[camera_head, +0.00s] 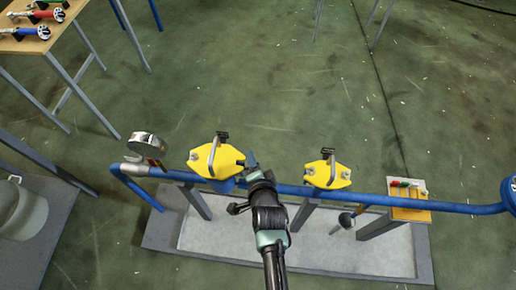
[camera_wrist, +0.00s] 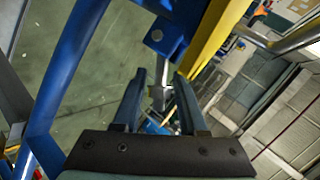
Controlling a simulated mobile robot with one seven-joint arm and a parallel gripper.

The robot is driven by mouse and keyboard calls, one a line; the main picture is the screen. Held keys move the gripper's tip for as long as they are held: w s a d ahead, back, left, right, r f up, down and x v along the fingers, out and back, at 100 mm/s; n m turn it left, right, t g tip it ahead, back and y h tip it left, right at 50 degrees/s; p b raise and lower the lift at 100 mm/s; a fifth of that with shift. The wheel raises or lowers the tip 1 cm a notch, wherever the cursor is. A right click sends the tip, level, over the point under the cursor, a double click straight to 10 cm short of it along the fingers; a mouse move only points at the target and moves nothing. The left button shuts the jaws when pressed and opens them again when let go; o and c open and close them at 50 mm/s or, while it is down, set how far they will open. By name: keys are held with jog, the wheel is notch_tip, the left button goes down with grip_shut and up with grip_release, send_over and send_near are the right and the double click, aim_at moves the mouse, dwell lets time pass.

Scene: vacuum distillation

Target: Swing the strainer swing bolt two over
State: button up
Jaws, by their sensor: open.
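Two strainers with yellow lids stand on a blue pipe in the head view, a left one (camera_head: 208,163) and a right one (camera_head: 322,174). My gripper (camera_head: 252,168) is at the right end of the left strainer, low beside its lid. In the wrist view my gripper's fingers (camera_wrist: 160,98) are open, with a thin metal bolt (camera_wrist: 158,96) showing between or just beyond them. Above it are a blue lug (camera_wrist: 165,38) and the yellow lid edge (camera_wrist: 213,38). Contact cannot be told. In the head view my gripper hides this bolt.
A small board with coloured tags (camera_head: 408,212) is at right. A grey-edged tray (camera_head: 160,232) lies below. A wooden table (camera_head: 32,46) with tools stands far left. The floor behind the pipe is clear.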

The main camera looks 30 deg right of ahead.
jog(key=p+v, duration=0.1)
jog(key=v, duration=1.1)
